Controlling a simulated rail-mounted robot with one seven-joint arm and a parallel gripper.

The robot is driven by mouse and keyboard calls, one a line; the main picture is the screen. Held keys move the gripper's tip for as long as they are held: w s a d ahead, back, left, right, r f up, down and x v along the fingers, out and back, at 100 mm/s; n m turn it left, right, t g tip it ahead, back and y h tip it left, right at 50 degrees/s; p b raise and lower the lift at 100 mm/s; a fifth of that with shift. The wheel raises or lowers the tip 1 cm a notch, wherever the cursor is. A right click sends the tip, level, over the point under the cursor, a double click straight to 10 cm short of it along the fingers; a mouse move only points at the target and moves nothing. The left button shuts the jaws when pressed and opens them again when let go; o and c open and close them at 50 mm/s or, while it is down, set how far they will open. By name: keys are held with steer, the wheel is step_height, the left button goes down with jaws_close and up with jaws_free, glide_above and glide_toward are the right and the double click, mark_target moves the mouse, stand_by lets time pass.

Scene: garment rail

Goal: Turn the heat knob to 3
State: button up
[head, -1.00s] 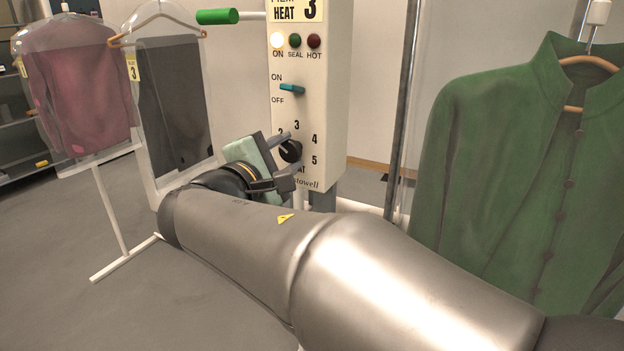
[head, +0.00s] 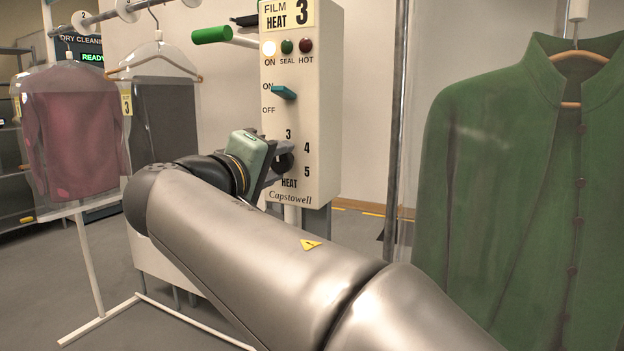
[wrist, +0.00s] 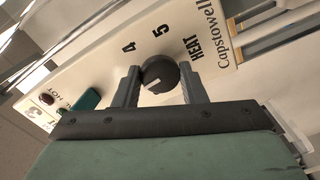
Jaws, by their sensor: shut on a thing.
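The heat knob (wrist: 161,74) is dark and round, on the white Capstowell panel (head: 324,110). My gripper (wrist: 159,80) has one finger on each side of the knob and is shut on it in the wrist view. The knob's pale mark points down-left there, roughly toward the panel's upper end; the exact setting cannot be told. The 4 and 5 show there, but the 3 does not. In the head view my gripper partly hides the knob (head: 284,161); the printed 3 (head: 289,134) stands above it.
A teal switch (head: 284,92) and a lit ON lamp (head: 268,48) sit above the knob. A green-handled bar (head: 212,35) sticks out left. A green garment (head: 510,190) hangs close on the right. Bagged garments (head: 75,130) hang on the left.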

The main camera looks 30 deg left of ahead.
steer(key=shift+m+b, duration=0.45)
steer(key=shift+m, duration=0.25)
steer(key=o, duration=1)
steer(key=s+p, duration=0.2)
steer(key=s, duration=1.5)
steer(key=shift+s+d+p, duration=0.2)
steer(key=shift+p, duration=0.1)
